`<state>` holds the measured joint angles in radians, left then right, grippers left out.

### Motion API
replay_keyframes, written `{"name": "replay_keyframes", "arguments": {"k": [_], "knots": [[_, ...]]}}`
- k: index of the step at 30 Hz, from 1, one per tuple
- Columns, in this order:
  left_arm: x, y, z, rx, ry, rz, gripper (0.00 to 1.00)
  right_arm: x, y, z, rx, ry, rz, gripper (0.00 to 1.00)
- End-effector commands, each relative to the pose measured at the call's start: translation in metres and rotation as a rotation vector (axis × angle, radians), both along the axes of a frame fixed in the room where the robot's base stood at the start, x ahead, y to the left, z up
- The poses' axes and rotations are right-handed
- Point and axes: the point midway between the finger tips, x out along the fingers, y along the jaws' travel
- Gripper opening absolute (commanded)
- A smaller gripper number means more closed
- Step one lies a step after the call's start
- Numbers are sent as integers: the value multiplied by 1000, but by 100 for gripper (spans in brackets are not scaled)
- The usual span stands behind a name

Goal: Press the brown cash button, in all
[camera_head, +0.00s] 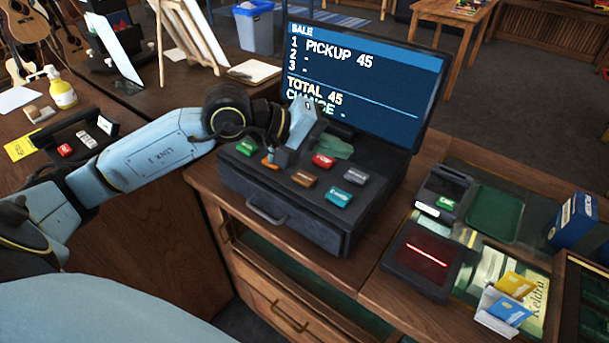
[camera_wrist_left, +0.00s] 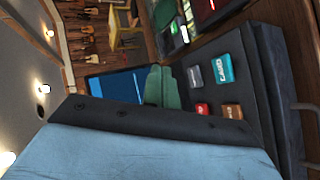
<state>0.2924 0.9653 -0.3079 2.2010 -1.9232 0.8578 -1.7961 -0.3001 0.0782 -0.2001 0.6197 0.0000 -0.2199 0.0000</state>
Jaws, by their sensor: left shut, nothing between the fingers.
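The brown button (camera_head: 304,178) is on the front of the black cash register's sloping top (camera_head: 290,212), between an orange button (camera_head: 270,162) and a teal one (camera_head: 338,197). It also shows in the left wrist view (camera_wrist_left: 232,110). My left gripper (camera_head: 338,148) reaches over the back of the register top, behind the red button (camera_head: 323,160). Its green fingers (camera_wrist_left: 162,85) are together and empty, pointing away from the brown button and apart from it. My right gripper is in neither view.
A green button (camera_head: 247,148) and a grey button (camera_head: 357,175) share the register top. The screen (camera_head: 362,80) behind reads pickup 45, total 45, with a dash after change. A card terminal (camera_head: 444,190) and scanner (camera_head: 424,260) stand at the right.

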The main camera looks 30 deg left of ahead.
Motion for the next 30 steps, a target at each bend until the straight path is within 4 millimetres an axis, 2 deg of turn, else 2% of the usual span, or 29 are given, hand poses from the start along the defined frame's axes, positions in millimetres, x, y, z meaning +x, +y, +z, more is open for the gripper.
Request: {"name": "replay_keyframes", "arguments": {"k": [1, 3, 6, 9, 22, 26, 30], "knots": [[8, 23, -3, 171, -43, 2, 0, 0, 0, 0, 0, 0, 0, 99], [14, 50, -7, 355, -75, 3, 0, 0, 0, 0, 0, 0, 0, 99], [19, 75, -8, 515, -93, 7, 0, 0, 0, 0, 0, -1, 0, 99], [20, 87, -8, 588, -97, 9, 0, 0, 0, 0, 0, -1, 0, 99], [20, 89, -12, 600, -97, 9, 0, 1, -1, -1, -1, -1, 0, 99], [20, 89, -24, 597, -95, 8, 0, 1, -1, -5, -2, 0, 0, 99], [20, 88, -44, 596, -95, 9, 0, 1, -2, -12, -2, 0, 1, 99]]}}
